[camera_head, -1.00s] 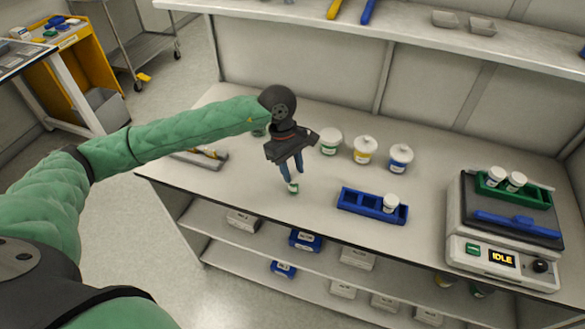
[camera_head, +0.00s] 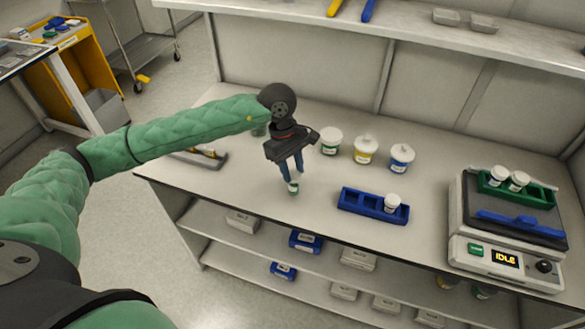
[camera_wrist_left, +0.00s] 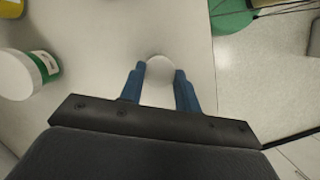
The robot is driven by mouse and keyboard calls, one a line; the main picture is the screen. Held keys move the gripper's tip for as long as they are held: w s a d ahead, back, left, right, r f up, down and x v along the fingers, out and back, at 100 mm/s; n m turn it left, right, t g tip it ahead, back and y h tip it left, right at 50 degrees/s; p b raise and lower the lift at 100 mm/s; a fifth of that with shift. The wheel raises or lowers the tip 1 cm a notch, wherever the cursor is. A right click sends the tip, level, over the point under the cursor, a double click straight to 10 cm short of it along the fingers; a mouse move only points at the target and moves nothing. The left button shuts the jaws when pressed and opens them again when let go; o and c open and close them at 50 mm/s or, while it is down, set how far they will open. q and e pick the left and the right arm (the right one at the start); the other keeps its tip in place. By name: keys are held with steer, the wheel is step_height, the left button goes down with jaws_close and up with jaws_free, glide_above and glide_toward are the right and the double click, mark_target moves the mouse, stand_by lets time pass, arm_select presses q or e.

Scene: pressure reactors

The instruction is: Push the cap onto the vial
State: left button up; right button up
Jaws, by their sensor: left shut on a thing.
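My left gripper (camera_head: 292,178) points down over the front left of the bench, shut on a small white-and-green piece (camera_head: 294,189). In the left wrist view, its round white top (camera_wrist_left: 160,69) sits between the two blue fingers. I cannot tell whether this is a cap alone or a vial with a cap, nor whether it touches the bench. A white-topped vial (camera_head: 392,202) stands in the right end of a blue rack (camera_head: 350,198), to the right of my gripper. My right gripper is not in view.
White jars with green (camera_head: 331,142), yellow (camera_head: 365,149) and blue (camera_head: 401,158) labels stand behind the blue rack. The bench between gripper and rack is clear.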

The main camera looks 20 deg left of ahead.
arm_select(q)
steer(key=o, duration=1.5)
steer(key=shift+r, duration=0.15)
steer(key=shift+r, duration=3.35)
steer(key=shift+c, duration=0.2)
jaws_close()
steer(key=shift+f+b, duration=3.6)
steer(key=shift+b, duration=0.15)
